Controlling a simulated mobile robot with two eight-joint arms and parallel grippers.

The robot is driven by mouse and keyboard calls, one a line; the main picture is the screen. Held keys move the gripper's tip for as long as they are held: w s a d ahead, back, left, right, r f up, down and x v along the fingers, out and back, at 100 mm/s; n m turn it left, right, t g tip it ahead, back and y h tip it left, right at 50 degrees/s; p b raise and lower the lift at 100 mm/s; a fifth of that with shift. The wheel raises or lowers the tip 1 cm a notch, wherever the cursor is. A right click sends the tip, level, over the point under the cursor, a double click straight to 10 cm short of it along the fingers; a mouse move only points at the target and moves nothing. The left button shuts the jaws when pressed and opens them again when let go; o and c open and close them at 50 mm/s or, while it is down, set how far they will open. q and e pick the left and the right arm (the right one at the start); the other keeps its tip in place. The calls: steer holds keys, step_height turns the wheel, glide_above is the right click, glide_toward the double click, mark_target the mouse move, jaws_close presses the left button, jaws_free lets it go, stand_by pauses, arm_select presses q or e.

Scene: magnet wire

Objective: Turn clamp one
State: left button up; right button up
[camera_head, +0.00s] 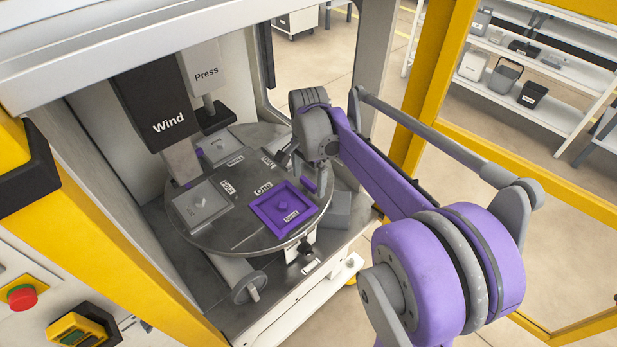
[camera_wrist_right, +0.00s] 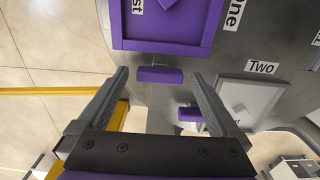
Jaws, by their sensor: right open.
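The round grey turntable (camera_head: 235,240) carries a purple square nest (camera_head: 284,209) beside the label "One". Clamp one is a short purple bar (camera_head: 309,184) at the table's rim next to that nest; it also shows in the right wrist view (camera_wrist_right: 160,75). My right gripper (camera_head: 303,166) reaches in from the right over the rim. In the wrist view its open fingers (camera_wrist_right: 160,76) lie on either side of the purple bar, with a gap on both sides. Contact does not show. My left gripper is not in view.
A second purple clamp (camera_wrist_right: 190,114) sits near the nest labelled "Two" (camera_wrist_right: 247,100), close to the right finger. The black Wind unit (camera_head: 160,105) and the Press unit (camera_head: 205,75) stand over the table's far side.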

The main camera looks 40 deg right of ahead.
steer(key=c, duration=1.3)
steer(key=shift+n, duration=0.3)
steer(key=n, duration=0.3)
steer(key=shift+b, duration=0.35)
steer(key=n, duration=0.9)
steer(key=shift+b, duration=0.4)
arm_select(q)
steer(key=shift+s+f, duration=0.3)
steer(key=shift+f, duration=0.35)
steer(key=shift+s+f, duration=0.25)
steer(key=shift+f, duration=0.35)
arm_select(e)
steer(key=n, duration=0.5)
steer(key=shift+n, duration=0.3)
